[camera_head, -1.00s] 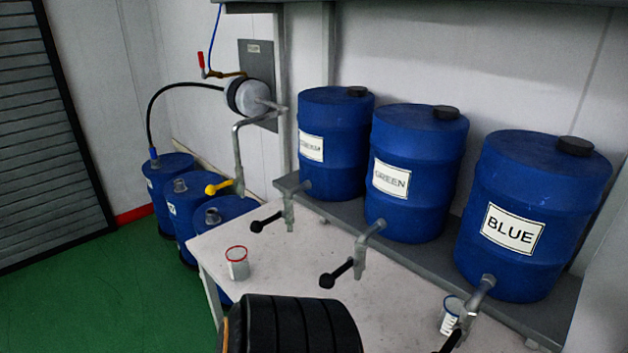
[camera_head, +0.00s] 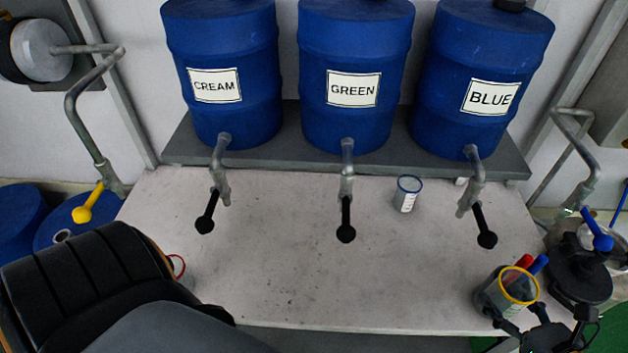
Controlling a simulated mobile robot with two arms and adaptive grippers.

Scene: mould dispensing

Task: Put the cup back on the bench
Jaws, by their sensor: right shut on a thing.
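A clear grey cup with a yellow rim (camera_head: 494,300) shows at the lower right in the head view. My right gripper (camera_head: 512,318) is shut on it, with dark fingers around its lower part. The cup is at the right front corner of the white bench (camera_head: 300,270); I cannot tell whether it touches the top. A red and a blue piece show at its rim; I cannot tell whether they are inside or behind. A blue-rimmed cup (camera_head: 407,197) stands on the bench near the back. A red-rimmed cup (camera_head: 178,266) is mostly hidden by my left arm. My left gripper is not in view.
Blue drums labelled CREAM (camera_head: 222,110), GREEN (camera_head: 350,115) and BLUE (camera_head: 470,115) stand on a grey shelf (camera_head: 290,150) behind the bench. Their taps with black handles (camera_head: 346,232) reach over the bench. The middle and front of the bench are clear.

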